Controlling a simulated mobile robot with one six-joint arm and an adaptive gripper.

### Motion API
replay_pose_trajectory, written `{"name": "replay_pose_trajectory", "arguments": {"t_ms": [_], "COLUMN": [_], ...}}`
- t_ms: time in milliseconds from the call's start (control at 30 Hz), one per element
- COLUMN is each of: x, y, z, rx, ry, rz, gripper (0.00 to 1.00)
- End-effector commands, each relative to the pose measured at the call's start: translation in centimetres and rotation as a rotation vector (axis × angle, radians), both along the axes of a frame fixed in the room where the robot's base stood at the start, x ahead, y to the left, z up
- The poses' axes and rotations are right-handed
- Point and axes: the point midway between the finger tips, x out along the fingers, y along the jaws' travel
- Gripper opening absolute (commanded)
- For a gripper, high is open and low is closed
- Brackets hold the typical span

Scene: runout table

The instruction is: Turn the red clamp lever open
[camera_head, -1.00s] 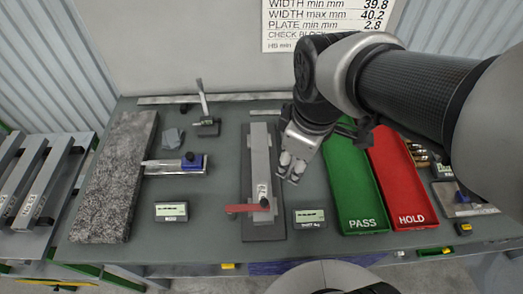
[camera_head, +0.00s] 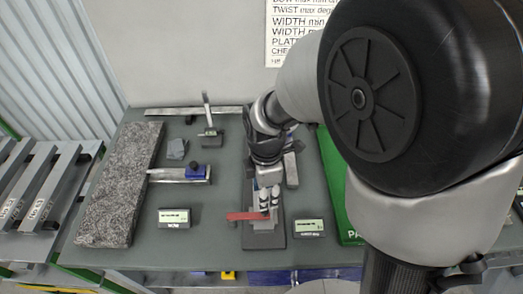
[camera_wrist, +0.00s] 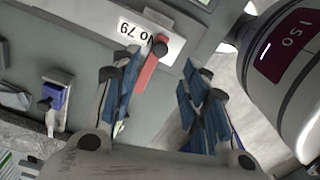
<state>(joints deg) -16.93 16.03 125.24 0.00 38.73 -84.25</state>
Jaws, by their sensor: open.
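The red clamp lever (camera_head: 245,215) points left across the near end of the dark fixture plate (camera_head: 264,241). My gripper (camera_head: 268,204) is over the lever's right end, fingers pointing down. In the wrist view my gripper (camera_wrist: 163,98) is open, its blue-padded fingers apart. The lever appears between them, nearer the left finger; I cannot tell whether they touch. A pale bar (camera_wrist: 151,40) labelled "No 79" lies beyond the fingers. My arm hides the lever's pivot and much of the fixture.
A granite slab (camera_head: 118,190) lies at the left. A blue-clamped tool (camera_head: 182,174) and a stand (camera_head: 209,125) are beside it. Small displays (camera_head: 174,218) and (camera_head: 309,227) flank the fixture. The green PASS tray (camera_head: 334,190) is right, partly hidden by my arm.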

Motion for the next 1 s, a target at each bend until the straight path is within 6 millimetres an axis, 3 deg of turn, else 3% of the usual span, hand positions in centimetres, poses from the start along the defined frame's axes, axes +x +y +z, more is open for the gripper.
{"name": "replay_pose_trajectory", "arguments": {"t_ms": [33,200,400,800,1000], "x": [-0.1,-0.1,-0.1,0.0,0.0], "y": [0.0,0.0,0.0,0.0,0.0], "z": [-1.5,-4.9,-7.4,-8.1,-8.1], "rx": [-0.002,-0.001,0.000,0.000,0.000], "ry": [0.006,0.005,0.002,-0.001,0.000], "rz": [0.000,-0.001,-0.001,-0.001,-0.001], "gripper": [0.41,0.41,0.41,0.41,0.29]}}
